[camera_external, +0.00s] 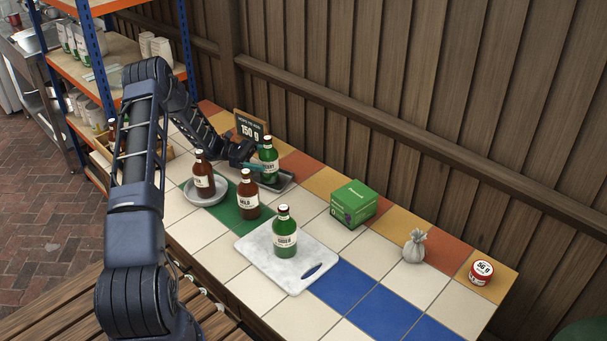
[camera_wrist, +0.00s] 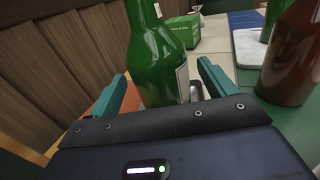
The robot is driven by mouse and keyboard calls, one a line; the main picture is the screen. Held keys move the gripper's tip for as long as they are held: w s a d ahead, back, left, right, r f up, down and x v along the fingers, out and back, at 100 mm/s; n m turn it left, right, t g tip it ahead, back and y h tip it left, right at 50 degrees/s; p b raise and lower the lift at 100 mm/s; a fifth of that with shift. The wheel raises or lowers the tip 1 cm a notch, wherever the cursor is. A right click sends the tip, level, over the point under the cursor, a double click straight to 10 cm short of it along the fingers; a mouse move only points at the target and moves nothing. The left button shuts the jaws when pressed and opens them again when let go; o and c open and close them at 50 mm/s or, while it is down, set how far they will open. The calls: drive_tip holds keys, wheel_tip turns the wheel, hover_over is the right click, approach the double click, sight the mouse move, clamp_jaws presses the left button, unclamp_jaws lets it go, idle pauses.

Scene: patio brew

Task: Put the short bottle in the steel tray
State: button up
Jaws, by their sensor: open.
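A green bottle (camera_external: 268,160) with a pale label stands upright on the dark steel tray (camera_external: 289,182) near the fence. My gripper (camera_external: 256,164) is open at this bottle. In the wrist view the green bottle (camera_wrist: 158,58) rises between the two teal fingers of my gripper (camera_wrist: 162,72), with a gap visible beside it. Its base is hidden there by the gripper body. A brown bottle (camera_external: 248,197) stands on the green tiles. Another brown bottle (camera_external: 203,178) stands on a round grey dish (camera_external: 207,200). I cannot tell for certain which bottle is the short one.
A second green bottle (camera_external: 284,238) stands on a white cutting board (camera_external: 262,246). A sign reading 150 g (camera_external: 250,128) stands behind the tray. A green box (camera_external: 353,204), a small grey sack (camera_external: 414,247) and a red tin (camera_external: 481,273) are to the right. The blue tiles are clear.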

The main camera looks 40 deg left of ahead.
drive_tip(key=v, duration=0.8)
